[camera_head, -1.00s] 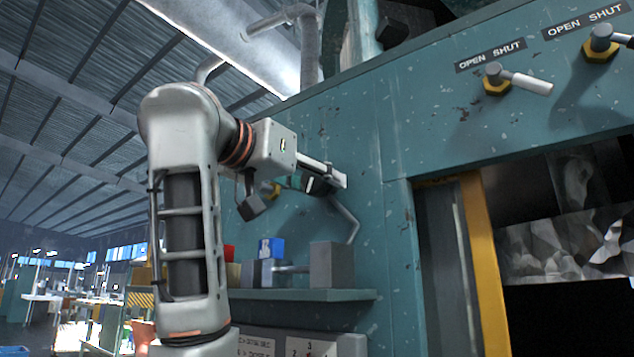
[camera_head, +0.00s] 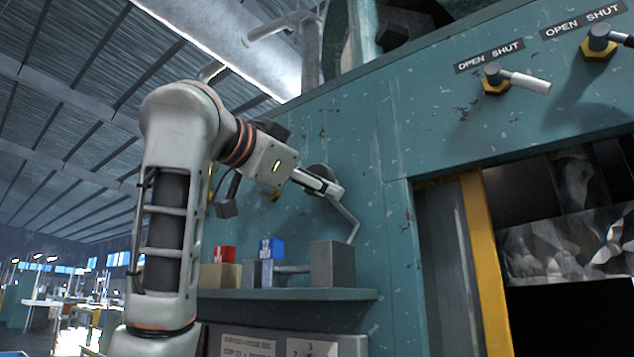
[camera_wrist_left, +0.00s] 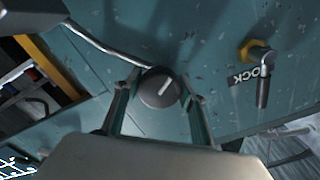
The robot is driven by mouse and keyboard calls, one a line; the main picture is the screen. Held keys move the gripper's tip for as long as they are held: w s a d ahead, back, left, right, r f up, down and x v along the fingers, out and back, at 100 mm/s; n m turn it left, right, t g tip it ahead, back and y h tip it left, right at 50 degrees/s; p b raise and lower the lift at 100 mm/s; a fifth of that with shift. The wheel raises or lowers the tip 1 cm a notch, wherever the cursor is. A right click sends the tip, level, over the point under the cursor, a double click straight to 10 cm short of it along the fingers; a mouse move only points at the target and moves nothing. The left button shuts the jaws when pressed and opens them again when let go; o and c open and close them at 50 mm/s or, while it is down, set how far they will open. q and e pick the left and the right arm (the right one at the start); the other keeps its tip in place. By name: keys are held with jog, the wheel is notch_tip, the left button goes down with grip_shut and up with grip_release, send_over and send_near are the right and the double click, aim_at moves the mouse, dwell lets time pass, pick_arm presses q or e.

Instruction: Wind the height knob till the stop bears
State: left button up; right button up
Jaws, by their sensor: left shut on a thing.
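The height knob (camera_wrist_left: 159,88) is a dark round knob with a white pointer line, on the teal machine panel. In the left wrist view it sits between the two fingers of my left gripper (camera_wrist_left: 158,98), which is shut on it. In the head view my left gripper (camera_head: 330,188) reaches the panel from the left, and the knob's dark rim (camera_head: 321,172) shows just behind the fingers. A bent metal rod (camera_head: 347,222) runs from beside the knob down towards a grey block (camera_head: 333,264). I cannot tell which part is the stop. My right gripper is not in view.
A lever with a LOCK label (camera_wrist_left: 262,72) is close to the gripper in the wrist view. Two OPEN/SHUT levers (camera_head: 520,81) (camera_head: 606,38) are at upper right.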

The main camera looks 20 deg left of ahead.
pick_arm(q)
jog(key=shift+m, duration=0.3)
jog(key=o, duration=1.1)
jog(key=v, duration=1.2)
jog(key=shift+r, duration=0.1)
